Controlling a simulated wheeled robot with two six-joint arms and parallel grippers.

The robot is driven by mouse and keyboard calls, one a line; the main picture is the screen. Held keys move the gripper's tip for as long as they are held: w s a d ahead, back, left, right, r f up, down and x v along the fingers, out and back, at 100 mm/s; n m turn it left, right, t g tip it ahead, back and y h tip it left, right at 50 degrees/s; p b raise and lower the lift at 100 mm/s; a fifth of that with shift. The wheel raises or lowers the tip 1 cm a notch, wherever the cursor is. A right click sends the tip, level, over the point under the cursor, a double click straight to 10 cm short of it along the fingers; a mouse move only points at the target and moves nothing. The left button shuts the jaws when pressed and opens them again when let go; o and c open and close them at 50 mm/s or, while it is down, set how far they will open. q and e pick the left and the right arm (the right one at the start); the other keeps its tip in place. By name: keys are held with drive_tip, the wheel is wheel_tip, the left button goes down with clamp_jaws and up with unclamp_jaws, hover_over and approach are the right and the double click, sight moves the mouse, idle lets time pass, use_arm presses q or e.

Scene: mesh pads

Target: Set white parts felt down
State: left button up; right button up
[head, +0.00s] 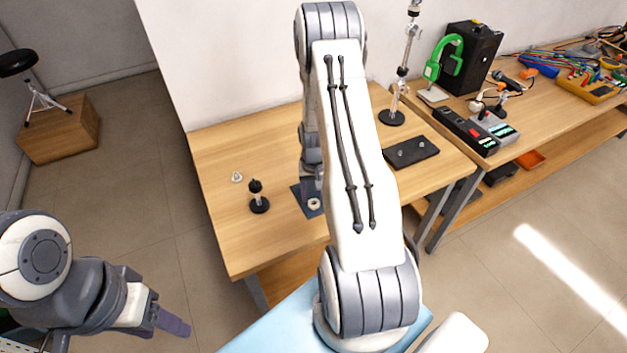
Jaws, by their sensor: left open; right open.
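I cannot make out a white felt for certain. A small pale round piece with a darker centre (314,204) sits on a dark blue mat (304,207) on the wooden table. My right gripper (311,186) hangs over that mat, mostly hidden behind my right arm; its fingers are open, close to the round piece, and I cannot tell whether they touch it. My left gripper (168,321) is open and empty at the lower left, off the table, above the floor.
The wooden table (225,235) also holds a small whitish piece (237,177), a black-topped stand (258,197), a dark flat tray (411,151) and a tall metal stand (391,117). The table's front left is clear. A second bench with tools (560,110) stands at right.

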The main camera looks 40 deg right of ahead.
wheel_tip(320, 180, up, 9)
drive_tip(key=b, duration=0.2)
drive_tip(key=a+r+n, duration=0.3)
drive_tip(key=a+r, duration=0.4)
drive_tip(key=a, duration=0.5)
drive_tip(key=s+a+r+n, duration=0.2)
drive_tip(key=a, duration=0.4)
drive_tip(key=s+a+r+n, duration=0.2)
drive_tip(key=a, duration=0.4)
drive_tip(key=s+a+r+n, duration=0.1)
drive_tip(key=s+a+n, duration=0.2)
drive_tip(key=s+a, duration=0.2)
drive_tip(key=s+a+r+n+y, duration=0.1)
drive_tip(key=s+a+n, duration=0.3)
drive_tip(key=s, duration=0.7)
drive_tip(key=shift+a+r+n, duration=0.3)
drive_tip(key=shift+a+r, duration=0.2)
drive_tip(key=shift+r, duration=0.15)
drive_tip(key=shift+s, duration=0.1)
